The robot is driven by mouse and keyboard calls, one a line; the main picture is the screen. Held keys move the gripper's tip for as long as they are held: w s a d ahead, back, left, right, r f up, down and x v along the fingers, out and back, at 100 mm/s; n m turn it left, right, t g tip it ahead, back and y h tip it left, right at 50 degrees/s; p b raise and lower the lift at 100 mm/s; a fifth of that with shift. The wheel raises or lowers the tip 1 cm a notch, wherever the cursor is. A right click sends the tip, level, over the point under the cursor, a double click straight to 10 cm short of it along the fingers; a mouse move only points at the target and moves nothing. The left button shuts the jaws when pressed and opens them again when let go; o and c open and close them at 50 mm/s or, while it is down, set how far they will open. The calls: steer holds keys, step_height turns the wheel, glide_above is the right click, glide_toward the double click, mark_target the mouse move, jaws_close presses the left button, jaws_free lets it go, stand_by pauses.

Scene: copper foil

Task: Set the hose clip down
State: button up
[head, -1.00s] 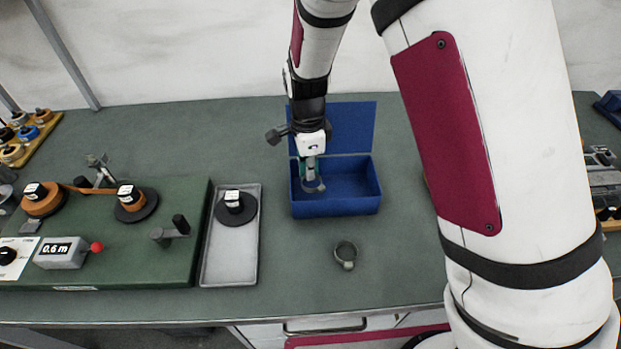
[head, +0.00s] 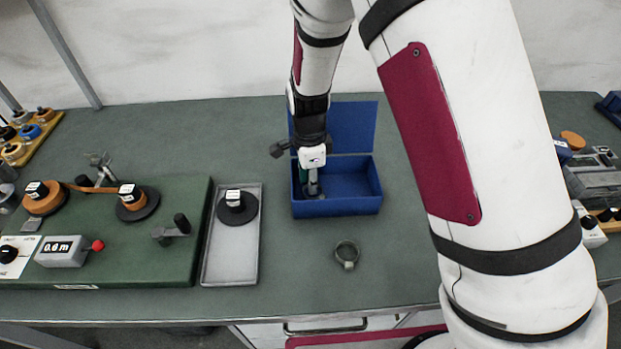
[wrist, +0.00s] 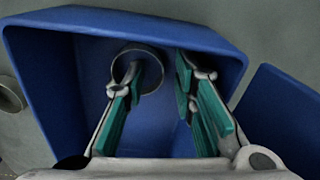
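My gripper (wrist: 160,78) reaches down into the blue box (head: 337,208), and its two green-padded fingers are spread apart. A grey ring-shaped hose clip (wrist: 151,55) is inside the box in the wrist view. The left fingertip overlaps the ring; I cannot tell whether it is inside the ring or touches it. The right finger is clear of it. In the head view the box wall and fingers hide most of this clip. A second, similar ring clip (head: 346,253) lies on the bench in front of the box and shows at the left edge of the wrist view (wrist: 9,94).
The box's open lid (head: 352,122) stands up behind it. A grey tray (head: 228,268) with a dark spool (head: 237,206) lies left of the box. Further left is a green board (head: 110,268) with reels. Bare bench surrounds the second clip.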

steer(key=shift+r, duration=0.1)
steer(key=s+d+r+n, duration=0.1)
steer(key=s+d+r, duration=0.1)
steer(key=r, duration=0.7)
steer(key=s+d+r+n, duration=0.1)
steer(key=d+r+n, duration=0.1)
steer(key=r, duration=0.8)
steer(key=s+d+r+n+t, duration=0.1)
steer(key=s+d+r+n, duration=0.2)
steer(key=s, duration=0.4)
steer(key=s+d+r+n+t, duration=0.2)
steer(key=s+d+r+n, duration=0.2)
steer(key=s, duration=0.3)
steer(key=s+d+r+n+t, duration=0.2)
steer(key=s+d+r+n, duration=0.1)
steer(key=s+d+n, duration=0.2)
steer(key=shift+s+r+n, duration=0.3)
steer(key=shift+s+n, duration=0.2)
steer(key=shift+s, duration=0.55)
